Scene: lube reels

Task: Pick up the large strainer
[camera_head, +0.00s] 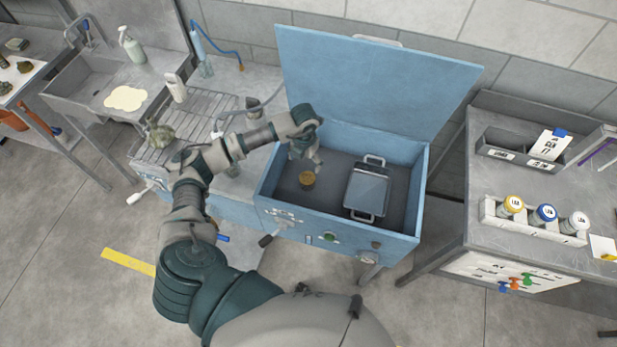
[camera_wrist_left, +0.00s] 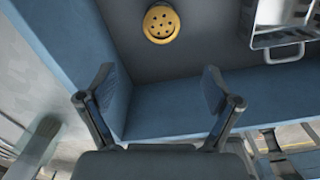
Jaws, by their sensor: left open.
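A rectangular metal basket with two loop handles (camera_head: 368,190), which looks like the large strainer, lies on the floor of the open blue tank (camera_head: 340,243), in its right half. Part of it shows at the top right of the left wrist view (camera_wrist_left: 284,20), with one handle visible. A small round yellow piece with holes (camera_head: 307,179) sits left of the basket; it also shows in the left wrist view (camera_wrist_left: 161,23). My left gripper (camera_head: 308,160) is open and empty over the tank's left half, apart from both. In the left wrist view its fingers (camera_wrist_left: 158,82) are spread.
The tank's blue lid (camera_head: 375,80) stands raised behind it. A wire rack and a sink (camera_head: 85,85) are on the left. A grey table with a bin and several capped bottles (camera_head: 545,212) is on the right.

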